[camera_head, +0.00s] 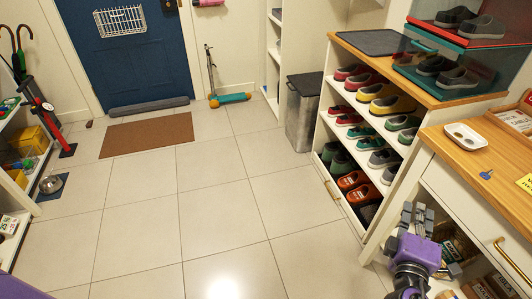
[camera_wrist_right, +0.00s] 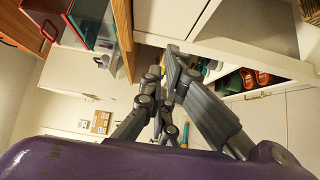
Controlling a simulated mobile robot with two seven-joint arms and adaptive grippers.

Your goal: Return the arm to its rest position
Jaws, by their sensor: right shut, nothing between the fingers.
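My right gripper (camera_head: 416,214) is grey on a purple wrist. It stands low at the right in the head view, in front of the white drawer cabinet (camera_head: 455,205) and below its wooden top. In the right wrist view my right gripper (camera_wrist_right: 167,78) has its fingers drawn together, with nothing held between them. Part of my purple left arm shows at the lower left corner of the head view, but the left gripper is out of frame.
A white shoe cubby (camera_head: 330,121) with several pairs of shoes stands beyond the cabinet. A grey bin (camera_head: 303,112) is behind it. A white tray (camera_head: 466,136) and blue key (camera_head: 486,174) lie on the cabinet top. The tiled floor (camera_head: 215,205) in the middle is clear.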

